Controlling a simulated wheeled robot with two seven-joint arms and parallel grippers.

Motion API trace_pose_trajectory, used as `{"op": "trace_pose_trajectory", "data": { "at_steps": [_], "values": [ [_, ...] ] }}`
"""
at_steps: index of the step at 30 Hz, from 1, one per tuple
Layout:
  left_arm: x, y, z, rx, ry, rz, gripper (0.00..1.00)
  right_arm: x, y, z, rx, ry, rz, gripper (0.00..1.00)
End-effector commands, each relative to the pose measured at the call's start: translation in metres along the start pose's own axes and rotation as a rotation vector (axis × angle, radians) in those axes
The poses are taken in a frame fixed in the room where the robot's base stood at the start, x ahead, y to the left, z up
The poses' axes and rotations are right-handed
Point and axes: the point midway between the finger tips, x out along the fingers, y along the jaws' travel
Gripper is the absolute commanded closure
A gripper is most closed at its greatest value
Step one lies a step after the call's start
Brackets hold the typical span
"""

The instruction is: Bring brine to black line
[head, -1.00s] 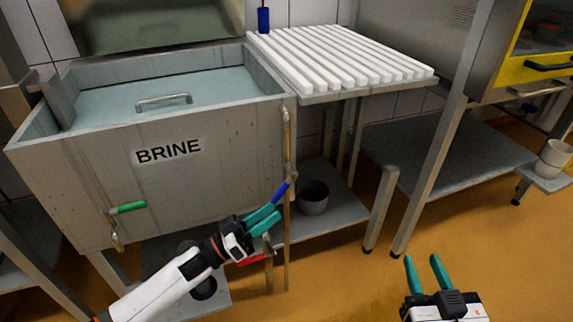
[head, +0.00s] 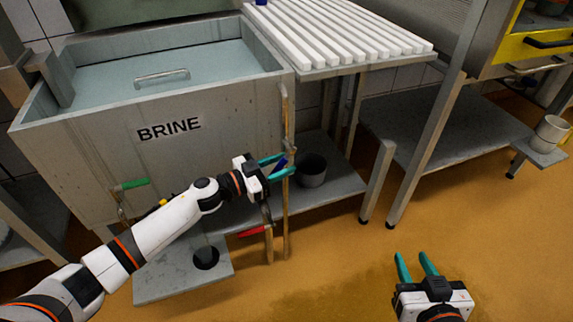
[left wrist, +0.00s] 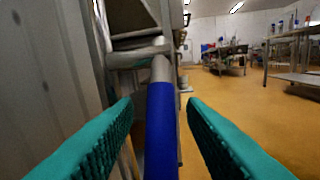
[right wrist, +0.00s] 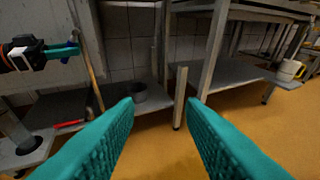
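The brine vat (head: 90,165) is a grey tank labelled BRINE with pale blue liquid (head: 180,62) inside. A valve with a blue handle (head: 280,164) sits on the pipe at its right front corner. My left gripper (head: 279,166) is at this handle. In the left wrist view the blue handle (left wrist: 161,130) lies between the open fingers, with gaps on both sides. A green-handled valve (head: 132,184) is on the vat's front, and a red handle (head: 252,231) is low by the pipe. My right gripper (head: 416,266) is open and empty over the floor. No black line is visible.
A white slatted draining table (head: 335,35) stands right of the vat. A grey pot (head: 311,170) sits on the shelf below. A white bucket (head: 550,133) stands far right. The orange floor (head: 340,270) in front is clear.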

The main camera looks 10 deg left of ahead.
Motion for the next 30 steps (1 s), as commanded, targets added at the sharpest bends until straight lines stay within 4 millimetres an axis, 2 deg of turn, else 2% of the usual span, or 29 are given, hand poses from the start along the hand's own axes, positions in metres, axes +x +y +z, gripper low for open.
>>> {"op": "trace_pose_trajectory", "data": {
  "at_steps": [1, 6, 14, 15, 22, 30],
  "values": [
    [0.007, 0.000, -0.001, 0.000, -0.002, 0.000, 0.62, 0.001, 0.001, 0.003, 0.000, -0.028, 0.002, 0.64],
    [0.018, 0.000, 0.000, 0.000, 0.000, -0.001, 0.62, 0.002, 0.002, 0.013, 0.001, -0.083, 0.005, 0.64],
    [0.019, 0.000, 0.000, -0.001, 0.000, -0.001, 0.62, 0.002, 0.002, 0.015, 0.001, -0.090, 0.005, 0.64],
    [0.019, 0.000, 0.000, -0.001, 0.000, -0.001, 0.64, 0.002, 0.002, 0.015, 0.001, -0.090, 0.005, 0.64],
    [0.019, 0.000, 0.000, -0.001, 0.000, -0.001, 1.00, 0.002, 0.002, 0.014, 0.001, -0.089, 0.005, 0.64],
    [0.019, 0.000, 0.000, 0.000, 0.001, -0.001, 1.00, 0.002, 0.002, 0.015, 0.001, -0.087, 0.004, 0.64]
  ]
}}
